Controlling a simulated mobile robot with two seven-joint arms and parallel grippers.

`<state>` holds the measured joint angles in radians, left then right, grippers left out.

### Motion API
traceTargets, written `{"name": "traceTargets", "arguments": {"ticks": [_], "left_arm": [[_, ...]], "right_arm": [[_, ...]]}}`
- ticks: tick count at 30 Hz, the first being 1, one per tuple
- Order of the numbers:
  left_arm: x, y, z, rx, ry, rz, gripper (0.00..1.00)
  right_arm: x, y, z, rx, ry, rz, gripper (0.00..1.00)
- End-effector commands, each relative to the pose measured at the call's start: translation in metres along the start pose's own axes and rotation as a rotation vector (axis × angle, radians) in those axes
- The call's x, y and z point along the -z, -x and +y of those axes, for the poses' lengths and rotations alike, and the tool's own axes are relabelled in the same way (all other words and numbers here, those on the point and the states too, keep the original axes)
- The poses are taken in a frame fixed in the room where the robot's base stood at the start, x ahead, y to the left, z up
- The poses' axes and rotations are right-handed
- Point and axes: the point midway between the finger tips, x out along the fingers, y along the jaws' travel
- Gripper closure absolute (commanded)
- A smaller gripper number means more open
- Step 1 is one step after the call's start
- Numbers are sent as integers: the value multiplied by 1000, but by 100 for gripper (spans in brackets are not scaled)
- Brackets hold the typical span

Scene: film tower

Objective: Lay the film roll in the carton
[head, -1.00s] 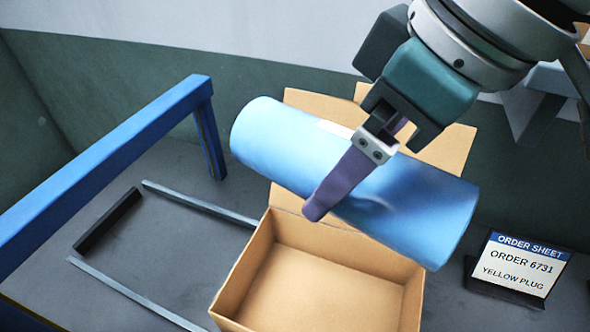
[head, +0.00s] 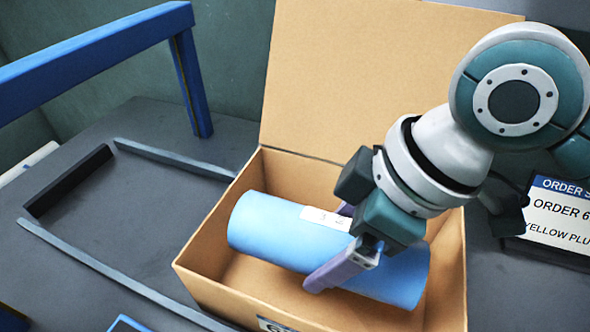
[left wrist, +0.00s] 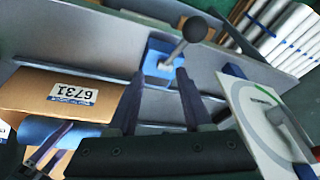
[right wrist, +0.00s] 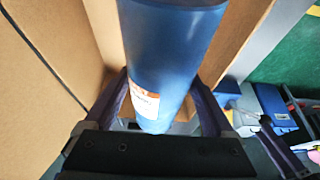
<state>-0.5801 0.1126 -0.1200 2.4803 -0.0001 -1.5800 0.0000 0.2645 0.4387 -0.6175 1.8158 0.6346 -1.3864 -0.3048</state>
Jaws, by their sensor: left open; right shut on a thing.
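My right gripper (head: 335,240) is shut around the middle of the roll from above. The right wrist view shows the roll (right wrist: 165,60) between its two fingers. I cannot tell whether the roll touches the carton floor. My left gripper (left wrist: 158,85) shows in the left wrist view, open and empty, to the right of the carton's labelled front (left wrist: 45,90).
The carton's lid (head: 350,75) stands up at the back. A blue rail frame (head: 100,55) is at the left, and metal strips (head: 110,275) lie on the bench. An order sheet (head: 560,215) stands right of the carton. White rolls (left wrist: 275,40) show in the left wrist view.

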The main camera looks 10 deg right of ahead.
Motion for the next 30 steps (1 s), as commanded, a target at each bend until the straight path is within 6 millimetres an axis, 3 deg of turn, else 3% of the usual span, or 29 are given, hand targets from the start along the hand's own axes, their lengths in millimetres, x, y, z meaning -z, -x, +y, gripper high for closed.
{"name": "traceTargets", "arguments": {"ticks": [3,6,11,18,30], "left_arm": [[-2,-8,0,0,0,0,50],[-3,-11,0,1,-1,0,50],[-4,-13,-1,3,-3,0,50],[-7,-22,-2,7,-9,-1,50],[-8,-23,-2,8,-10,-1,50]], "right_arm": [[-11,-29,0,1,-3,2,100],[-17,-43,0,-2,-1,3,100],[-21,-54,1,-2,0,4,100],[-33,-84,0,-1,-1,4,100],[-36,-89,1,-3,1,4,100]]}}
